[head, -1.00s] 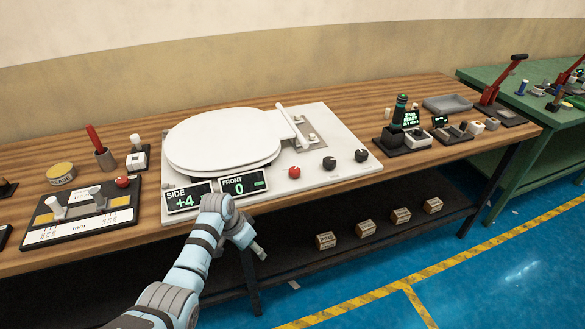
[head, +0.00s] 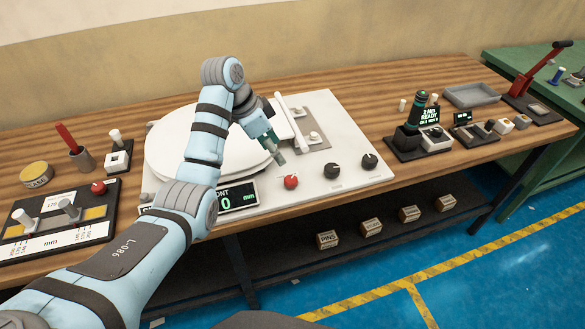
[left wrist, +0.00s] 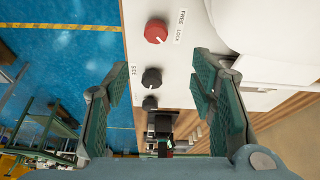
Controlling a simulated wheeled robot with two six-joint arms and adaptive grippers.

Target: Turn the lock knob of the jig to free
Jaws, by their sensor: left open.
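The jig (head: 340,118) is a white plate on the wooden bench, with a white toilet seat (head: 175,155) lying on it. The red lock knob (head: 291,182) is at the jig's front edge; in the left wrist view the red knob (left wrist: 156,31) sits beside a "FREE LOCK" label (left wrist: 180,27). Two black knobs (head: 332,172) (head: 370,161) are to its right. My left gripper (head: 278,156) is open and empty, above and just behind the red knob, pointing down. In the left wrist view its spread fingers (left wrist: 168,88) frame the black knobs. My right gripper is not in view.
A display (head: 238,196) stands at the jig's front left, partly behind my arm. A green-topped device (head: 414,115) and a grey tray (head: 472,95) are at the right. A black gauge plate (head: 60,212) with another red knob lies at the left.

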